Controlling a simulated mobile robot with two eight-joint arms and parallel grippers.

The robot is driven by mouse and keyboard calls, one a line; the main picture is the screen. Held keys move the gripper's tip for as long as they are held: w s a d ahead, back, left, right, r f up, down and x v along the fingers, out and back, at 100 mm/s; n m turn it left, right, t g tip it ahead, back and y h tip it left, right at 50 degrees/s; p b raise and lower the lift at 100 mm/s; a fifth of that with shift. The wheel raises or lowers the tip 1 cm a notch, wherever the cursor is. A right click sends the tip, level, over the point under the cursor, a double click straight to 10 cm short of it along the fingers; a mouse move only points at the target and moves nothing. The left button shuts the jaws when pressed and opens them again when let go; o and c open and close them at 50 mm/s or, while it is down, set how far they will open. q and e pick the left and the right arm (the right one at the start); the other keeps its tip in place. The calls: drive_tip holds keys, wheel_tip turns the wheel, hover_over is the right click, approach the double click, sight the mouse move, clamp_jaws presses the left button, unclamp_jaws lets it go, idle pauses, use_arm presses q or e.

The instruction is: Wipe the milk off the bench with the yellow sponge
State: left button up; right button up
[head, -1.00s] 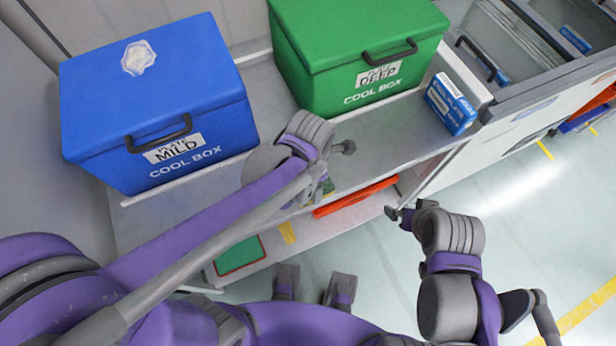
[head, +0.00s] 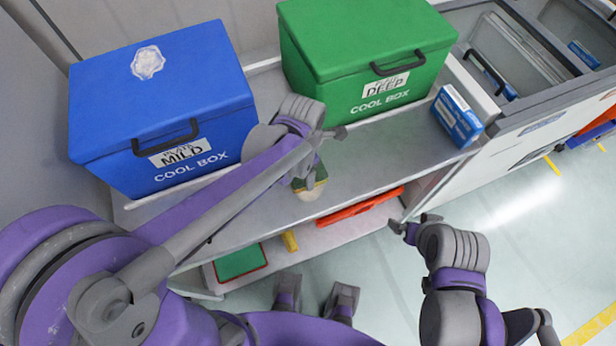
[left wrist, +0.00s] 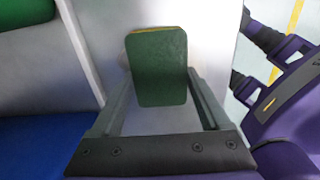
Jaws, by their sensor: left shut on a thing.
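The sponge shows a green face and a yellow edge in the head view (head: 316,186), and its green face fills the middle of the left wrist view (left wrist: 158,68). My left gripper (head: 308,182) is shut on it, one finger along each side, low over the bench (head: 375,155) in front of the cool boxes. A pale cream patch (head: 310,194), perhaps milk, shows at the sponge's lower edge; the sponge and gripper may hide more of it. My right gripper (head: 412,226) is off the bench front, apart from everything; its opening is unclear.
A blue cool box (head: 160,110) and a green cool box (head: 365,50) stand at the bench's back. A blue-white carton (head: 457,116) stands at its right end. Bench between is clear.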

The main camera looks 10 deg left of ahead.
use_arm(q)
drive_tip(key=shift+w+a, duration=0.6)
drive_tip(key=shift+w, duration=0.25)
